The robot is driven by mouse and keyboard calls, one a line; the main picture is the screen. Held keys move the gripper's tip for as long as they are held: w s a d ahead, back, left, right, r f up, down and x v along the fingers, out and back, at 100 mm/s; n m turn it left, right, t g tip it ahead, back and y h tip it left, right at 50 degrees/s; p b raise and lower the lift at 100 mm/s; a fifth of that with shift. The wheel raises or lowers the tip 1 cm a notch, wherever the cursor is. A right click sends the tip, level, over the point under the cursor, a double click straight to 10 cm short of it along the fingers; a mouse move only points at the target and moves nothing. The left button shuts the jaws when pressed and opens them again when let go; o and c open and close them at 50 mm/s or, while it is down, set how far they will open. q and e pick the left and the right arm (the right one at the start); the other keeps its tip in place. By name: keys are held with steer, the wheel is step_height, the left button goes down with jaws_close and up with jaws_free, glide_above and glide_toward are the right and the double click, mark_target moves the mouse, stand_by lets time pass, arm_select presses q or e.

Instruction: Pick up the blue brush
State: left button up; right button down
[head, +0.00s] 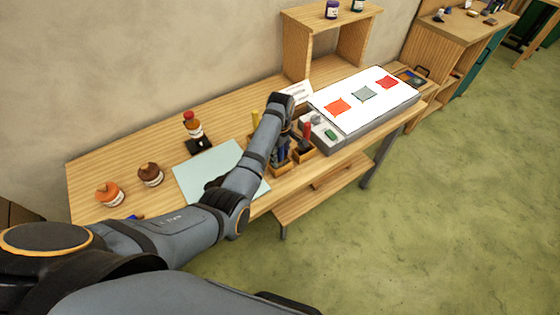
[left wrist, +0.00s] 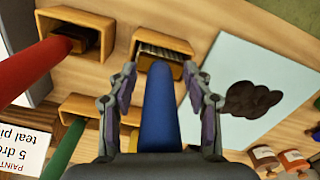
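The blue brush (left wrist: 158,115) stands with its handle toward the camera in the left wrist view. Its bristle end is in a wooden holder box (left wrist: 150,33). My left gripper (left wrist: 159,72) has its two fingers on either side of the blue handle, with a gap showing on both sides. It is open around the brush and not closed on it. In the head view my left arm reaches over the brush holders, and my left gripper (head: 284,148) is largely hidden behind the wrist. My right gripper is not in view.
A red brush (left wrist: 28,70) and a green brush (left wrist: 66,145) stand close by in similar boxes. A printed card (left wrist: 20,145) is at the left. A pale blue sheet (head: 195,175), brown jar (head: 150,176) and orange jar (head: 110,195) are left; a white panel (head: 350,115) is right.

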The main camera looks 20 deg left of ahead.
arm_select(q)
jaws_close()
